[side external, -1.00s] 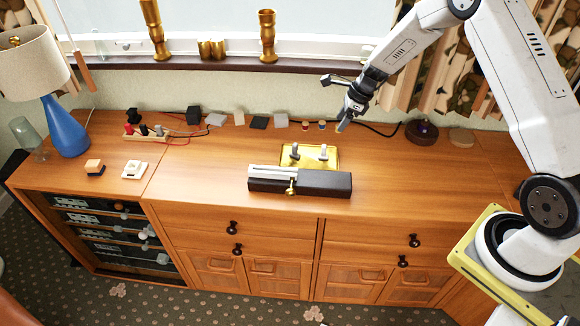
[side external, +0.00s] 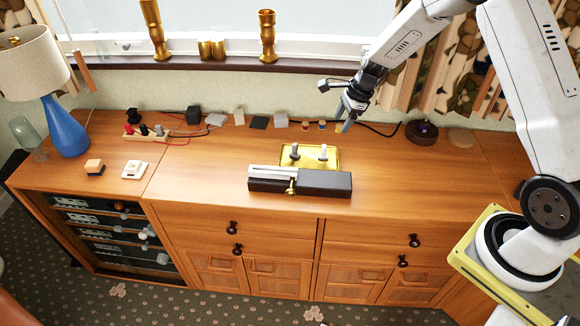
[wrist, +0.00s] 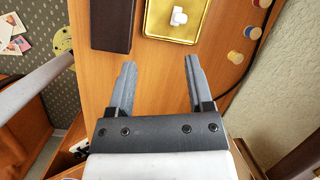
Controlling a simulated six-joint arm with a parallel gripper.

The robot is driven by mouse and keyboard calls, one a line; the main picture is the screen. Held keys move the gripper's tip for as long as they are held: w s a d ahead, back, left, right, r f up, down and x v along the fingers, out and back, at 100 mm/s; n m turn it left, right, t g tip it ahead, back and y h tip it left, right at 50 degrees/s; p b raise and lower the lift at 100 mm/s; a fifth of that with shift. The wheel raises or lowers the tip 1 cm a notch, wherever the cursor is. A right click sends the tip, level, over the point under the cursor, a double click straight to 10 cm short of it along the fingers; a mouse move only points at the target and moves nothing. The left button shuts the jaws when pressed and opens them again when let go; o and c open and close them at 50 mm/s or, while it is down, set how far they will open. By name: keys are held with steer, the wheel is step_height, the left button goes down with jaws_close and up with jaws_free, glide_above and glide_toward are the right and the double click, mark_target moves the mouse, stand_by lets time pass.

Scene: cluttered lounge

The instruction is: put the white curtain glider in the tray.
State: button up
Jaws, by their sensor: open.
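A shallow gold tray (side external: 310,164) lies on the wooden cabinet top; its near end also shows in the wrist view (wrist: 156,33). A small white piece (side external: 323,153), which looks like the curtain glider, stands inside the tray at its right end. It also shows in the wrist view (wrist: 179,16). A grey piece (side external: 295,152) stands at the tray's left end. My gripper (side external: 342,127) hangs behind and to the right of the tray.
A long black box (side external: 325,184) lies along the tray's front side. Small spools (side external: 314,126), grey blocks (side external: 259,122) and a black cable (side external: 380,131) line the wall. A dark round object (side external: 421,131) stands at the right. The wood right of the tray is clear.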

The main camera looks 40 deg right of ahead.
steer(key=s+a+r+n+h, duration=0.1)
steer(key=s+a+r+n, duration=0.1)
steer(key=s+a+n, duration=0.2)
steer(key=s+a+r+n, duration=0.3)
steer(key=s+n, duration=0.7)
steer(key=n, duration=0.1)
steer(key=s+a+r+n+h, duration=0.1)
steer(key=s+a+r+n, duration=0.2)
steer(key=s+n, duration=0.4)
steer(key=shift+a+r+n+h, duration=0.2)
steer(key=shift+a+n+h, duration=0.1)
steer(key=shift+a+n, duration=0.45)
steer(key=shift+o, duration=0.3)
steer(key=shift+w+a, duration=0.1)
